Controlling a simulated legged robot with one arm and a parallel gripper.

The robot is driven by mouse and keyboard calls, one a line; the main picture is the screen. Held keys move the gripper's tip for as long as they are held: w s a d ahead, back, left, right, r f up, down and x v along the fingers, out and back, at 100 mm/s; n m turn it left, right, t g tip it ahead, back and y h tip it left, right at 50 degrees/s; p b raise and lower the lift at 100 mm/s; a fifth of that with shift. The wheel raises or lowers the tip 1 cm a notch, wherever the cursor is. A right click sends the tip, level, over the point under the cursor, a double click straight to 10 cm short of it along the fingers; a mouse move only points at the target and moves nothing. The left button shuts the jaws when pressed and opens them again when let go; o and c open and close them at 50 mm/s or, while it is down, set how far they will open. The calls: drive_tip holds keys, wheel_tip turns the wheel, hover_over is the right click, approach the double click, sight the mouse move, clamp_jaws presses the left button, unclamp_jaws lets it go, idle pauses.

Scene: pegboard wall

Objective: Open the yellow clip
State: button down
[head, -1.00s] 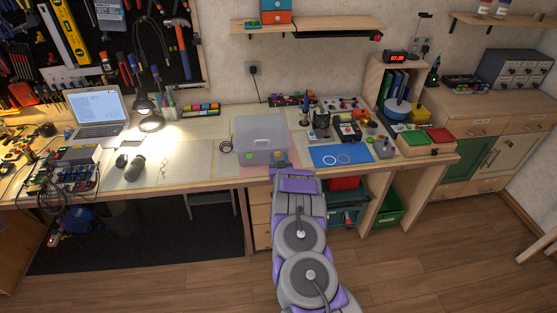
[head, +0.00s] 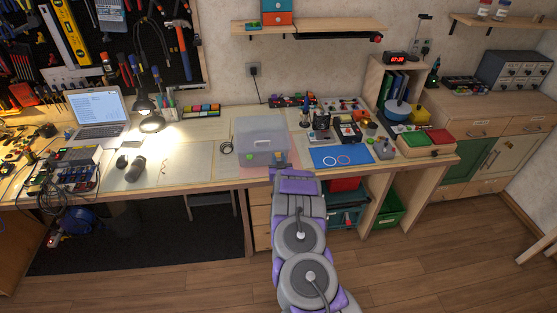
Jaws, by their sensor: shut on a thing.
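A grey box with a translucent lid (head: 262,134) stands shut near the front edge of the workbench, right of the middle. A green clip (head: 250,157) shows at the left of its front face. My gripper (head: 280,160) is at the right of that front face, against the box, and is shut on the yellow clip there. The gripper covers the clip, so its colour and how far it is turned cannot be seen. My arm reaches up to the box from below.
A blue mat (head: 341,156) with two rings lies close on the right, with small devices behind it. A coiled black cable (head: 226,147) lies left of the box. A lamp (head: 150,122) and laptop (head: 97,112) stand further left. Flat sheets lie on the bench between.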

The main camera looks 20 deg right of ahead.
drive_tip(key=shift+w+d+r+g+p, duration=0.1)
drive_tip(key=shift+w+r+g+p, duration=0.1)
drive_tip(key=shift+r+g+p, duration=0.5)
drive_tip(key=shift+w+f+g+y+p, duration=0.1)
drive_tip(key=shift+f+g+y+p, duration=0.05)
drive_tip(key=shift+g+y+p, duration=0.2)
drive_tip(key=shift+f, duration=0.1)
drive_tip(key=c, duration=1)
unclamp_jaws()
drive_tip(key=p+v, duration=0.2)
drive_tip(key=v, duration=1.5)
drive_tip(key=shift+s+f, duration=0.15)
drive_tip(key=shift+s, duration=0.05)
